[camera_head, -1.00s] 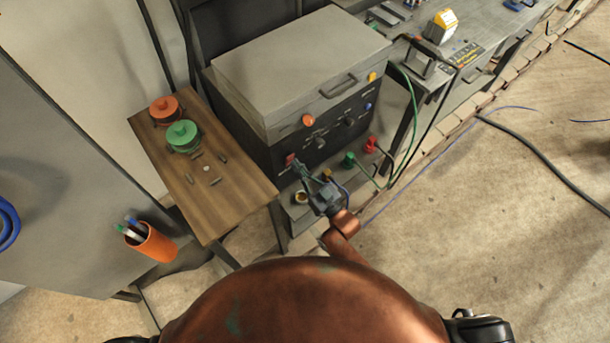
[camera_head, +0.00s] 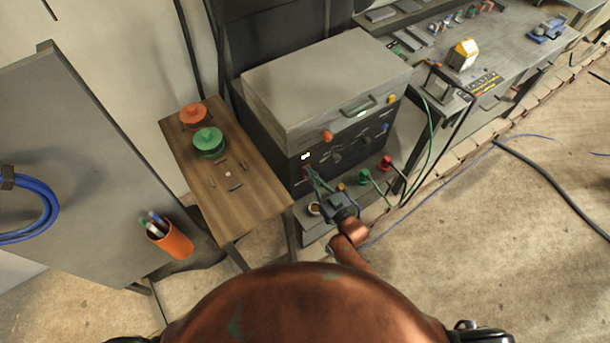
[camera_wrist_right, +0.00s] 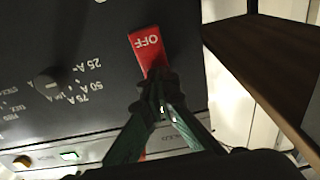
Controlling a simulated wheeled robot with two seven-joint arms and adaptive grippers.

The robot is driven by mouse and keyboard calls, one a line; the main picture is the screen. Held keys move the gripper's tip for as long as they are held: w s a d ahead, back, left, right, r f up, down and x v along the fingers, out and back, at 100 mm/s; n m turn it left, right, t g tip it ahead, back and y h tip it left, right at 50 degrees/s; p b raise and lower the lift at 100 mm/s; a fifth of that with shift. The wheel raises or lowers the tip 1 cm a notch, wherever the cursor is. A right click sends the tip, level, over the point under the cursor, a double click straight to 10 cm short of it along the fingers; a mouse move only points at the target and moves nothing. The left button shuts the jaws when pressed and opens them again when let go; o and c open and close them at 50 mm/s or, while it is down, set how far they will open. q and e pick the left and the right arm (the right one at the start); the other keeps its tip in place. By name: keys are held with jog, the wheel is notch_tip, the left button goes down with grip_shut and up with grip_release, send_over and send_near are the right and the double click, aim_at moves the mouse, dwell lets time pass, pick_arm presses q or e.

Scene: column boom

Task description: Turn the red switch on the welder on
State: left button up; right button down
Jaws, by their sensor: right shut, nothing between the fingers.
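The welder (camera_head: 305,85) is a grey-topped box with a dark front panel. In the right wrist view its red switch (camera_wrist_right: 146,48) carries the word OFF, seen upside down. My right gripper (camera_wrist_right: 160,92) is shut and empty, its green-grey fingertips against or just in front of the switch; they hide part of it. My left gripper is not in view.
A wooden side table (camera_head: 255,195) with an orange pot (camera_head: 193,117) and a green pot (camera_head: 208,141) stands left of the welder. Green and red cable plugs (camera_head: 364,175) sit below the panel. A workbench (camera_head: 500,55) is at right; floor in front is open.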

jog(key=r+p+v, duration=0.3)
jog(key=v, duration=1)
jog(key=shift+s+d, duration=0.25)
jog(key=shift+s, duration=0.2)
